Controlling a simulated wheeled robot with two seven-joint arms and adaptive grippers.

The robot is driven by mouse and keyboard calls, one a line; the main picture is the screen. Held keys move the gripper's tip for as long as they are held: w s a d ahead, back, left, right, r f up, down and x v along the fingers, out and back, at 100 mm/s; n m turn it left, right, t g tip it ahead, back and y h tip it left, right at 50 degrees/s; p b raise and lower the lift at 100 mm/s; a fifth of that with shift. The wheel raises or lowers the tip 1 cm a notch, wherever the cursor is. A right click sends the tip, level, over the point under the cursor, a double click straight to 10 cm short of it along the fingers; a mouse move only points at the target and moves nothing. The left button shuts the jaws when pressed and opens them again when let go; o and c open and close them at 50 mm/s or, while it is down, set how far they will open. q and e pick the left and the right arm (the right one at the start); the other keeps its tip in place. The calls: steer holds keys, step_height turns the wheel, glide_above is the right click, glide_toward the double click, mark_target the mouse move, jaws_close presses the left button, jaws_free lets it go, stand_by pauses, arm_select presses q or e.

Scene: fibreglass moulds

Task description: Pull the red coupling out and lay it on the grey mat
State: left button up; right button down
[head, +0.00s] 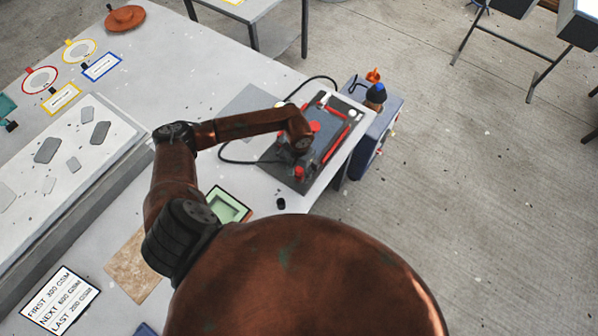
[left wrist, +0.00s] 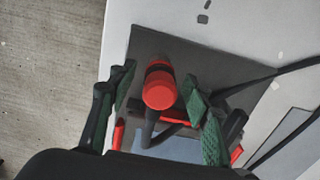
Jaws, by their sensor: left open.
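The red coupling (left wrist: 160,86) shows in the left wrist view as a red round-ended piece with a dark band, on a dark hose or stem. My left gripper (left wrist: 160,88) is open, with one green-padded finger on each side of the coupling. I see gaps between pads and coupling; depth is hard to judge. In the head view my left wrist hangs over the dark plate (head: 277,158) and hides most of the gripper and the coupling. The grey mat (head: 243,104) lies flat on the table, left of the plate and partly behind my arm. My right gripper is not in view.
A black hose (head: 238,160) curves beside the plate. A large white mould (head: 60,165) fills the left.

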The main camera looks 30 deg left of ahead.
mark_target(299, 169)
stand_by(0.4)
arm_select(q)
steer(key=shift+b, duration=0.45)
jaws_close()
stand_by(0.4)
steer(key=shift+r, duration=0.1)
steer(key=shift+r+p, duration=1.2)
steer(key=shift+r, duration=1.75)
steer(key=shift+f, duration=0.1)
